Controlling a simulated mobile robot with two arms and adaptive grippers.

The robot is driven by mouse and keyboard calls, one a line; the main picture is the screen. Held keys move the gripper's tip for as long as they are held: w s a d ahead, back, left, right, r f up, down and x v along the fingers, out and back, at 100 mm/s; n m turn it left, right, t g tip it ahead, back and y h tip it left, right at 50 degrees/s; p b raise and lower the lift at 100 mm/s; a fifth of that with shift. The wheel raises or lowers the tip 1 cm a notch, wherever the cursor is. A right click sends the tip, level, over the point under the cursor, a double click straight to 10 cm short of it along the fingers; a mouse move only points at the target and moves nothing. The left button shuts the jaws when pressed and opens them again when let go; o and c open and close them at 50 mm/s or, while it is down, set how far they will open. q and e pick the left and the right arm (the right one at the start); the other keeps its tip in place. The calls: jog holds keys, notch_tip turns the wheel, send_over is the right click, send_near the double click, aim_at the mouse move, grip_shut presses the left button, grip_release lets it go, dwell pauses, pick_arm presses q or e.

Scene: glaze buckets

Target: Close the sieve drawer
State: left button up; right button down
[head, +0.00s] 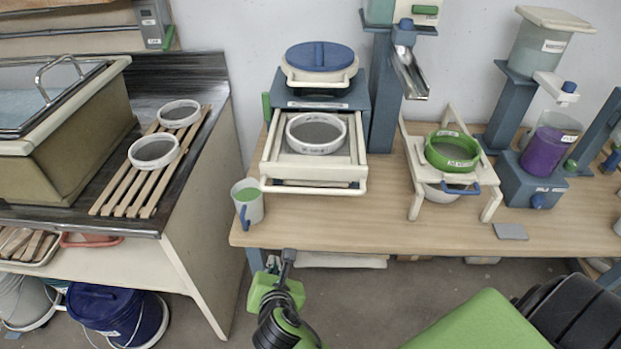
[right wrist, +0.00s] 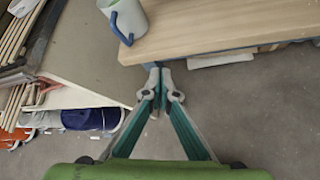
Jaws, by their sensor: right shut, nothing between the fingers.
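The sieve drawer (head: 272,160) is pulled out toward the front of the blue cabinet (head: 350,92) on the wooden table. It has a cream frame and a bar handle (head: 314,190) along its front. A white-rimmed sieve (head: 316,133) sits in the drawer. My right gripper (head: 288,256) is below and in front of the table edge, under the drawer handle and apart from it. In the right wrist view its fingers (right wrist: 160,72) are together with nothing between them. The drawer is not visible in the right wrist view. My left gripper is not in view.
A mug with a blue handle (head: 247,203) stands at the table's left front corner, left of the drawer; it also shows in the right wrist view (right wrist: 126,18). A green sieve on a stand (head: 453,151) is to the right. Bare tabletop (head: 385,225) lies between.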

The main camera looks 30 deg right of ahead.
jog(key=d+r+n+t+h, duration=0.15)
jog(key=d+r, duration=0.25)
jog(key=r, duration=1)
jog(key=n+h, duration=0.1)
jog(key=h, duration=0.2)
send_near(311, 174)
jog(key=shift+y, duration=0.25)
jog(key=p+x, duration=0.1)
jog(key=x, duration=0.5)
jog(key=shift+w+d+p, duration=0.2)
jog(key=shift+d+p, duration=0.1)
jog(key=shift+d, duration=0.1)
